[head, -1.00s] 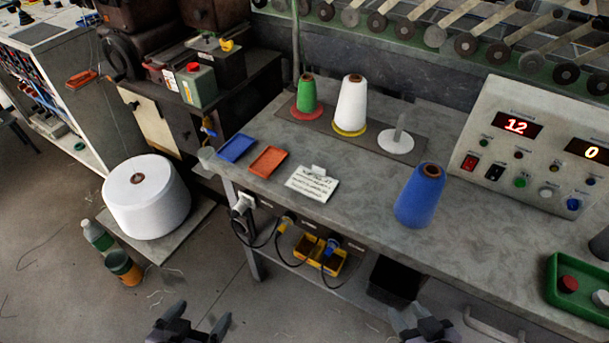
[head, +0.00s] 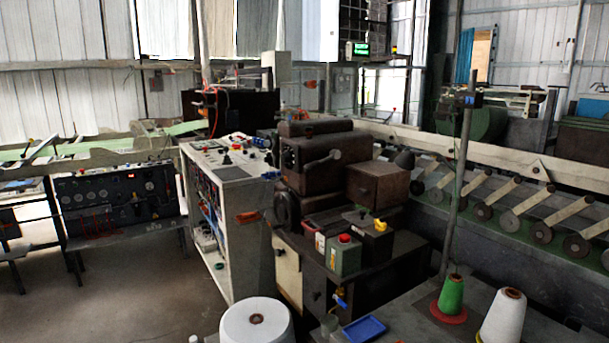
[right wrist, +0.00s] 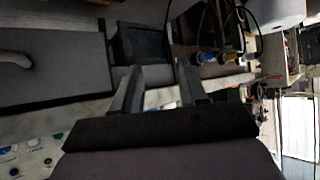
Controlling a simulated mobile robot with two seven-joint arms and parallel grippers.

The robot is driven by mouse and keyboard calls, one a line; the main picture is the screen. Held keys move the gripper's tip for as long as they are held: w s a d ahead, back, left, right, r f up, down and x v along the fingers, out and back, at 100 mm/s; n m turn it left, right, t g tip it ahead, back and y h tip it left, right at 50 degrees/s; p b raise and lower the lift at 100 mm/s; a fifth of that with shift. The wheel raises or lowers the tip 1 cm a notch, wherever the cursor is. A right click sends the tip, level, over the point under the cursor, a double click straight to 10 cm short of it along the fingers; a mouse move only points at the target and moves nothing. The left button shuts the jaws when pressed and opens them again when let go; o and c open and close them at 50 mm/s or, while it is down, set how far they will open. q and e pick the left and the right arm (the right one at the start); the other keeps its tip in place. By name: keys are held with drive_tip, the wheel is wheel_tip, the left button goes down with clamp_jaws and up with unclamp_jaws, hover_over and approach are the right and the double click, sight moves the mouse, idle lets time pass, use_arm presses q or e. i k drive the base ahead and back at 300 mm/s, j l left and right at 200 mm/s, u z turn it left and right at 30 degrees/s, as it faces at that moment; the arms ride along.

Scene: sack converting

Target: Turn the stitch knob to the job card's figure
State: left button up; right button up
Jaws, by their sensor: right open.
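My left gripper is in neither view.
The near bench corner holds a green cone (head: 451,296), a white cone (head: 502,318) and a blue tray (head: 364,330). A big white spool (head: 257,325) stands left of it. A grey cabinet (head: 222,150) and dark machinery stand behind. Bare floor lies at left.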

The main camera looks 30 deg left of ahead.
sight(285, 157)
drive_tip(key=i+j+z, duration=0.1)
drive_tip(key=j+z, duration=0.15)
drive_tip(key=j, duration=0.6)
drive_tip(key=j+z, duration=0.3)
drive_tip(key=j, duration=0.55)
drive_tip(key=i, duration=0.05)
